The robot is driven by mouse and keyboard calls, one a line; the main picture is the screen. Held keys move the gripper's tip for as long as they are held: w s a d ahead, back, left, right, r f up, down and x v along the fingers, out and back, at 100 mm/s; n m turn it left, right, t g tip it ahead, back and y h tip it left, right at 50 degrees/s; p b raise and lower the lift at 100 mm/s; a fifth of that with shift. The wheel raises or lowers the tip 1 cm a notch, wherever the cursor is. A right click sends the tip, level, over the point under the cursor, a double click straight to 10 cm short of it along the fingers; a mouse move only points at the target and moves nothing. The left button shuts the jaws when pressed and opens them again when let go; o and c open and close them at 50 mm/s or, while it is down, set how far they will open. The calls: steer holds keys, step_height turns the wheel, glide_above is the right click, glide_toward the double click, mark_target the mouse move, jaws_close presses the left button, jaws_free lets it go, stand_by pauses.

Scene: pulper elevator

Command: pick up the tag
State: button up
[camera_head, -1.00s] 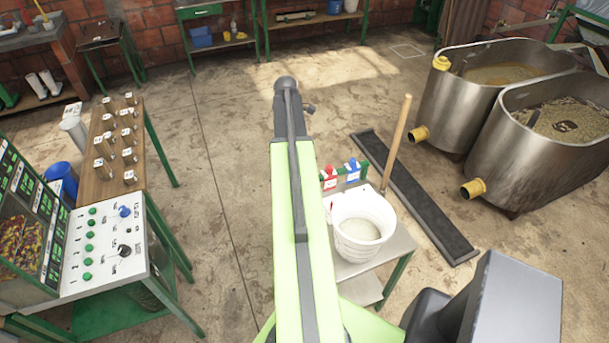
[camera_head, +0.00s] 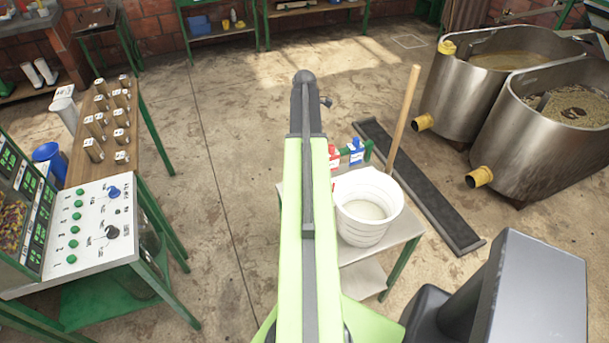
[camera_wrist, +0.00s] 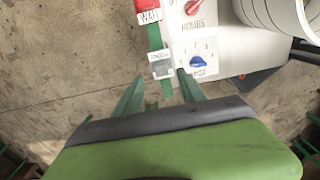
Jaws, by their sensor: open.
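In the wrist view my gripper (camera_wrist: 161,75) is open, its two green fingers spread and nothing held. A small grey piece with a white label (camera_wrist: 160,65) is on a green bar, just ahead of and between the fingertips. A red piece labelled "WALL" (camera_wrist: 149,12) is farther along that bar. I cannot tell which is the tag. In the head view a red piece (camera_head: 334,152) and a blue piece (camera_head: 355,153) with white labels stand by the bucket, the red one close to my arm's edge. My gripper is not visible there.
A white bucket (camera_head: 367,212) with a wooden-handled tool stands on a small table (camera_head: 385,250). In the wrist view a white panel with red and blue knobs (camera_wrist: 196,62) lies right of the bar. Metal tanks (camera_head: 550,130) stand at right, a control console (camera_head: 90,225) at left.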

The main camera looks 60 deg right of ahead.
step_height(320, 180, down, 7)
steer(key=b, duration=0.5)
steer(key=shift+s+a+r, duration=0.1)
steer(key=shift+r, duration=0.25)
jaws_close()
